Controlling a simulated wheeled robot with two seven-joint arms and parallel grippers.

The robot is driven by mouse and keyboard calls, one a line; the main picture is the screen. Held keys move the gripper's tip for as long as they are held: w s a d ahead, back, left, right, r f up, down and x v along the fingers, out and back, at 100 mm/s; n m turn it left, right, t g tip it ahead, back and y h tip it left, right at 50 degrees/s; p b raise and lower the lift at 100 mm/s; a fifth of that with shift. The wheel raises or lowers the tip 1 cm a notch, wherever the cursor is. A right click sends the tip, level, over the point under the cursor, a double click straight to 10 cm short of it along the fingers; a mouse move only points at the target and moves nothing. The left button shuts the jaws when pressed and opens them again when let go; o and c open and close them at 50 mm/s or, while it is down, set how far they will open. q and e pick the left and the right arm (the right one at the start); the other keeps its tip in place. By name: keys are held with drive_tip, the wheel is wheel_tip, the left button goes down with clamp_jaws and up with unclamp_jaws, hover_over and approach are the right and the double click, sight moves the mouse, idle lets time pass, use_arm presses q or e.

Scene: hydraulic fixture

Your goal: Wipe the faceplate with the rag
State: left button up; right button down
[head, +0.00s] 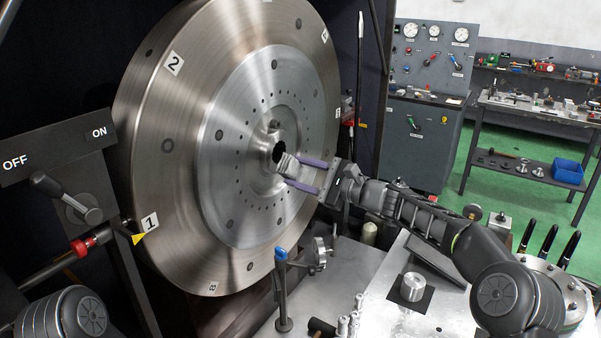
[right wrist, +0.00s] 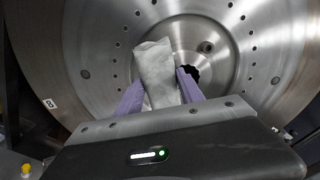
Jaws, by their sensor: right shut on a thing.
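The faceplate (head: 215,150) is a large round brushed-steel disc with numbered labels on its rim, a ring of small holes and a dark centre bore. It fills the back of the right wrist view (right wrist: 90,50). My right gripper (head: 303,173) has purple fingers and reaches in from the right, just in front of the faceplate's centre. It is shut on the rag (right wrist: 157,72), a pale grey cloth standing up between the fingers. The rag (head: 287,165) is close to the hub; I cannot tell whether it touches. My left gripper is out of view; only part of my left arm shows at lower left.
An ON/OFF lever panel (head: 60,155) stands at left. A blue-topped post (head: 282,285) rises below the faceplate. A metal cylinder (head: 412,287) sits on the bench at lower right, with black-handled tools (head: 548,243) beyond. A gauge cabinet (head: 425,125) stands behind.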

drive_tip(key=shift+p+x, duration=2.15)
drive_tip(key=shift+x, duration=0.75)
drive_tip(key=shift+p+x, duration=0.9)
drive_tip(key=shift+x, duration=0.05)
drive_tip(key=shift+b, duration=0.3)
drive_tip(key=s+a+b, duration=0.2)
drive_tip(key=s+b, duration=0.1)
drive_tip(key=b, duration=0.2)
drive_tip(key=shift+s+a+r+b, duration=0.1)
drive_tip(key=shift+a+b, duration=0.15)
drive_tip(key=shift+b, duration=0.05)
